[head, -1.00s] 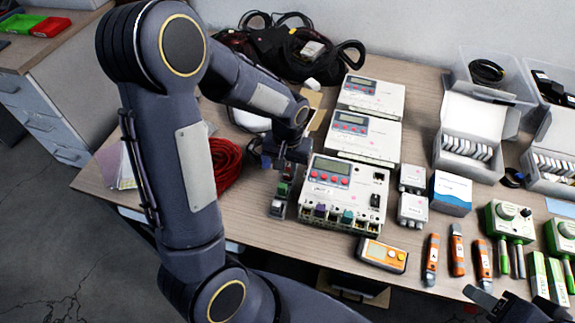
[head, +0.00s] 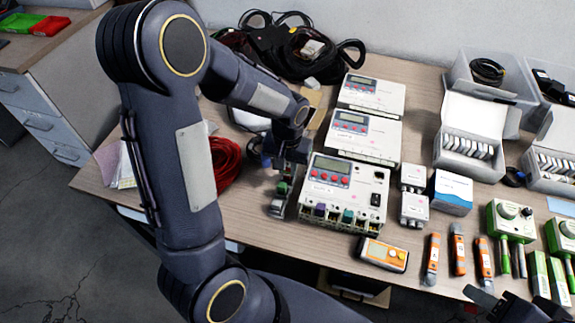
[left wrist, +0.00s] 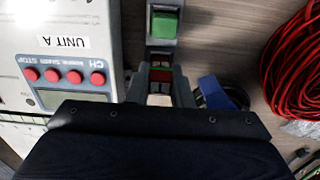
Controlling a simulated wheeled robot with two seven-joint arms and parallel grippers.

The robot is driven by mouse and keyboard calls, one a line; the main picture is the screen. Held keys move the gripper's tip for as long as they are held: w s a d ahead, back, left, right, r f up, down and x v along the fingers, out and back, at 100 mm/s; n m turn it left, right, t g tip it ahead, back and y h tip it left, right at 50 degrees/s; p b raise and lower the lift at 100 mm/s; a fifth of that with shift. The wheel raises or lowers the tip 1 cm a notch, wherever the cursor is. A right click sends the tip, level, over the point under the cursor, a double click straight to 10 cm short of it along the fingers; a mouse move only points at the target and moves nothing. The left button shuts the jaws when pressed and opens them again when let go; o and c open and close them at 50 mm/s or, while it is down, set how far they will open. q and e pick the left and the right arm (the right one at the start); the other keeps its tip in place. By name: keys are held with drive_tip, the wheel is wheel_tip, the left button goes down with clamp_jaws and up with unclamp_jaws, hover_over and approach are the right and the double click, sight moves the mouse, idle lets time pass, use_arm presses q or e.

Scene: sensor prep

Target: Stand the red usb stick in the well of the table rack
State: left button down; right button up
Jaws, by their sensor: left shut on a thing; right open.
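My left gripper (head: 287,168) reaches down over the far end of the grey table rack (head: 277,210). In the left wrist view its fingers (left wrist: 161,84) are shut on the red usb stick (left wrist: 160,75), which lies in line with the rack (left wrist: 152,48). Whether the stick's lower end is inside the well or just above it is hidden. The head view hides the stick behind the gripper. A green piece (head: 282,188) sits in the rack; it also shows in the left wrist view (left wrist: 165,25). My right gripper (head: 490,297) is open, only partly in view at the bottom right.
A white unit with red buttons (head: 340,190) stands close to the right of the rack. A red cable coil (head: 226,160) lies to the left. A blue object (left wrist: 218,92) is beside the fingers. An orange meter (head: 383,254) lies near the front edge.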

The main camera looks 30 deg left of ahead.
use_arm(q)
drive_tip(key=shift+f+b, duration=0.4)
drive_tip(key=shift+f, duration=0.1)
idle(1.2)
drive_tip(key=c, duration=1.1)
unclamp_jaws()
drive_tip(key=shift+o, duration=0.2)
drive_tip(key=shift+r, duration=0.1)
drive_tip(key=shift+r+p, duration=2.85)
drive_tip(key=shift+r, duration=0.6)
